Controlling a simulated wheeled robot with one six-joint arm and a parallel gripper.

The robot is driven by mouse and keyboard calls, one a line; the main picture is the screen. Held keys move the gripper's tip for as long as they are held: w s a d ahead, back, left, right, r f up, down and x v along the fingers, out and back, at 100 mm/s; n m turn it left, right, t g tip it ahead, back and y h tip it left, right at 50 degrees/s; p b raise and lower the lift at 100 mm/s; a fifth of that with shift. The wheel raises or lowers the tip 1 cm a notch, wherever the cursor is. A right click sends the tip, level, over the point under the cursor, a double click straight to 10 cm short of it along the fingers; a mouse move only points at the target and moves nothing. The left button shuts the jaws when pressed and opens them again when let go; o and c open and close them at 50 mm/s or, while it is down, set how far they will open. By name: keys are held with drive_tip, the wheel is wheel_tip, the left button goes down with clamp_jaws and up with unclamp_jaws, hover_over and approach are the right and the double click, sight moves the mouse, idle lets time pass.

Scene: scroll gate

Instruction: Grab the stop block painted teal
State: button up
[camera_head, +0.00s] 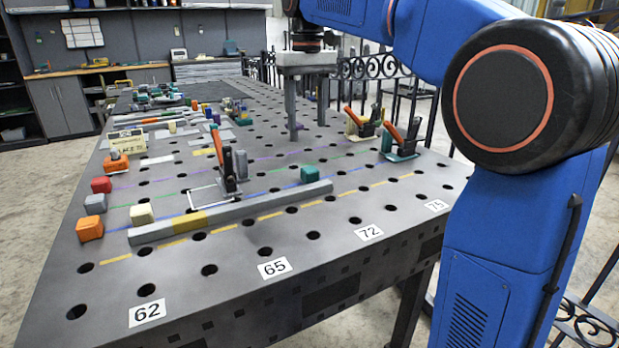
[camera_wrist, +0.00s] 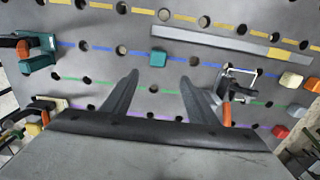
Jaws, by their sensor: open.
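The teal stop block (camera_head: 309,174) is a small cube on the dark perforated table, on the blue dashed line beside the long grey bar. In the wrist view the teal block (camera_wrist: 158,59) shows just beyond the fingertips, about centred between them. My gripper (camera_head: 307,131) points down with its two fingers apart and nothing between them. It is above the table, on the far side of the block in the head view. In the wrist view my gripper (camera_wrist: 159,78) shows both fingers spread wide. Nothing hides the block.
The long grey bar (camera_head: 270,204) with a yellow section lies close to the block. A toggle clamp with an orange handle (camera_head: 228,165) stands to its left; two more clamps (camera_head: 401,142) stand at the right. Orange, grey, red and cream blocks (camera_head: 90,229) sit at the left edge.

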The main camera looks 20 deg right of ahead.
hover_over(310, 169)
drive_tip(key=f, duration=0.8)
drive_tip(key=shift+w+a+f, duration=0.15)
drive_tip(key=shift+a, duration=0.1)
drive_tip(key=shift+d+f, duration=0.15)
drive_tip(key=shift+f, duration=1.15)
drive_tip(key=shift+d+f, duration=0.1)
drive_tip(key=shift+f, duration=1.2)
drive_tip(key=c, duration=1.3)
